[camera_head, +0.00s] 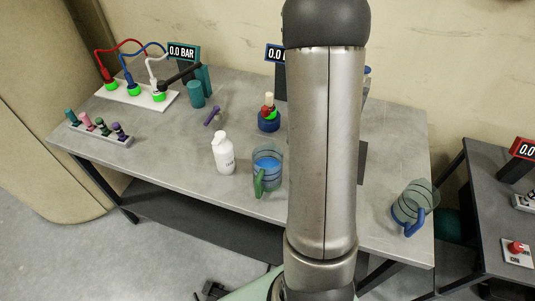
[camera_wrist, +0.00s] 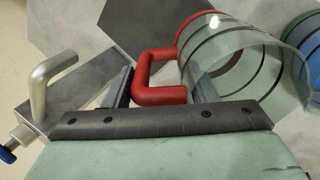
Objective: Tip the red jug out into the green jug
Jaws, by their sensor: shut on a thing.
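The red jug (camera_wrist: 225,50) shows in the wrist view as a clear cylinder with dark rings and a red handle (camera_wrist: 145,57). My gripper (camera_wrist: 160,88) is shut on that handle, with a finger on either side. In the head view my arm hides the red jug and the gripper. I cannot tell the jug's tilt or what it holds. The green jug (camera_head: 268,168) stands upright near the table's front edge, just left of my arm in the head view. It has a green handle and blue contents. Green and blue parts, probably of it, show at the wrist view's right edge.
A white bottle (camera_head: 222,153) stands left of the green jug. A blue-handled jug (camera_head: 411,204) stands at the table's right end. A blue pot (camera_head: 268,121) with stacked pieces is behind. A valve board (camera_head: 137,93) and a rack (camera_head: 98,128) are at left.

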